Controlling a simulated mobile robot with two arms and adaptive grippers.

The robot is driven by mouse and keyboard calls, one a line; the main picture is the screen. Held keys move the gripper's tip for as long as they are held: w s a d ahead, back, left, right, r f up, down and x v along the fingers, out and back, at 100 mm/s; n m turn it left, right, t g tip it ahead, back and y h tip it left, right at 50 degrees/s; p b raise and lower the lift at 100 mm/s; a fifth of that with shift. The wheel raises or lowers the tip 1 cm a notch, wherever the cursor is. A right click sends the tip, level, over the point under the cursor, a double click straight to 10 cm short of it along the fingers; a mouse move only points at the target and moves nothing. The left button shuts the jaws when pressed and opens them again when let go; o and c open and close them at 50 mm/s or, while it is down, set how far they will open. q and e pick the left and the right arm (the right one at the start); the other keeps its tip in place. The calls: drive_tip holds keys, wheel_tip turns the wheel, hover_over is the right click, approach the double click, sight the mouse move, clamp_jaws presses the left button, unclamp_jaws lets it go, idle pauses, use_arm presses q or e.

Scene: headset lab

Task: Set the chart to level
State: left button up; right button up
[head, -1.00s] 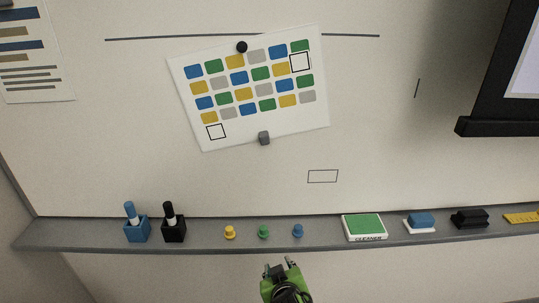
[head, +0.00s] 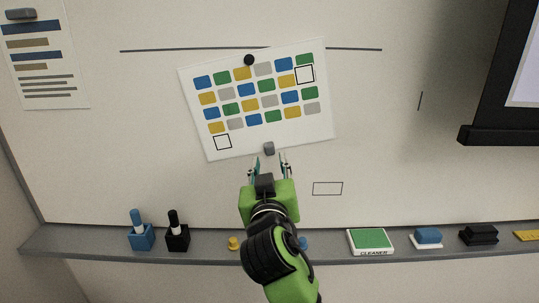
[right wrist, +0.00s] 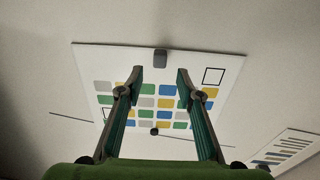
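The chart (head: 291,138) is a white sheet with rows of coloured blocks, hanging tilted on the whiteboard, its right side higher. A black round magnet (head: 249,60) is at its top edge and a grey square magnet (head: 269,148) at its bottom edge. A dark straight line (head: 160,50) runs across the board behind the chart's top. My right gripper (head: 269,168) is open and empty just below the grey magnet. In the right wrist view the chart (right wrist: 180,52) and the grey magnet (right wrist: 160,58) show beyond the parted fingers. My left gripper is not in view.
A tray ledge (head: 85,243) runs below, holding marker holders (head: 141,237), small pegs (head: 234,243), a cleaner box (head: 370,241) and erasers (head: 428,237). A small outlined rectangle (head: 327,188) is on the board. A dark-framed screen (head: 490,133) is at the right.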

sight(269, 151)
drive_tip(key=w, duration=0.6)
drive_tip(key=shift+b, duration=0.3)
clamp_jaws()
